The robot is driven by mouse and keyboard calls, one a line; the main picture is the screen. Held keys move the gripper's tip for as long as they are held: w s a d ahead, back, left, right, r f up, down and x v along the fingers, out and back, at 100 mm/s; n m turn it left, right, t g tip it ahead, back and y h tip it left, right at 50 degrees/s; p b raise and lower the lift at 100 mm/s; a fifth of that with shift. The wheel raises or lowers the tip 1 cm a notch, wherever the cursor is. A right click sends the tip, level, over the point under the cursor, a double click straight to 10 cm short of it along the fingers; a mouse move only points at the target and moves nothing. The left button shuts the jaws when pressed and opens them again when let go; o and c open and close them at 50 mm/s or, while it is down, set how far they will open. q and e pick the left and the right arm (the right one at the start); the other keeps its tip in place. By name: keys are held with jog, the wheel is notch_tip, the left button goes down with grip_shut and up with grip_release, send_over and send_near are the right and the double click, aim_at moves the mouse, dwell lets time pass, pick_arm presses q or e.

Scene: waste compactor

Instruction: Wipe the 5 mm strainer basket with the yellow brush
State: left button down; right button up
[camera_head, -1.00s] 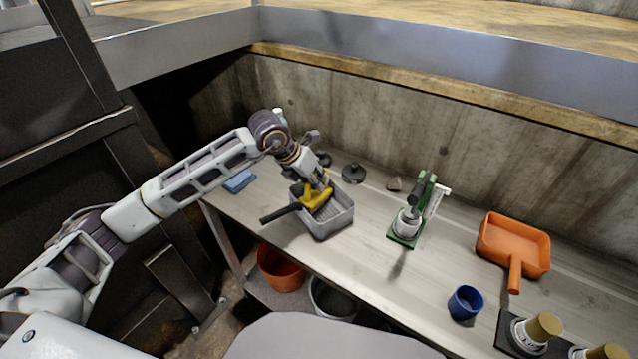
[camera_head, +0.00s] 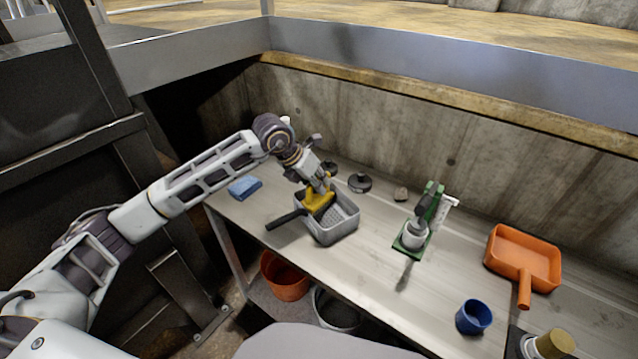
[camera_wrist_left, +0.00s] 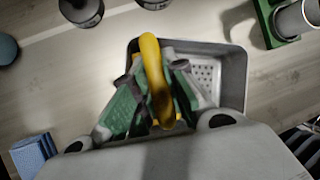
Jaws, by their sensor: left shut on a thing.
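The grey strainer basket (camera_head: 341,226) stands on the bench, with a dark handle (camera_head: 286,219) reaching out to its left. Its perforated floor (camera_wrist_left: 205,73) shows in the left wrist view. The yellow brush (camera_head: 318,200) is at the basket's left inner side. My left gripper (camera_head: 322,187) is shut on the brush, just above the basket; in the left wrist view the green-padded fingers (camera_wrist_left: 152,100) sit either side of the yellow brush grip (camera_wrist_left: 153,65). The brush's underside is hidden, so I cannot tell whether it touches the basket floor. My right gripper is not in view.
A blue sponge (camera_head: 244,187) lies to the left. Dark round pieces (camera_head: 360,182) lie behind the basket. A green stand (camera_head: 419,236), an orange scoop (camera_head: 523,258) and a blue cup (camera_head: 473,317) are to the right. An orange bucket (camera_head: 285,277) is below the bench.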

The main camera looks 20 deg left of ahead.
pick_arm(q)
jog(key=shift+r+p, duration=1.35)
jog(key=shift+r, duration=1.55)
jog(key=shift+r, duration=0.1)
jog(key=shift+r+p, duration=0.85)
jog(key=shift+r, duration=0.55)
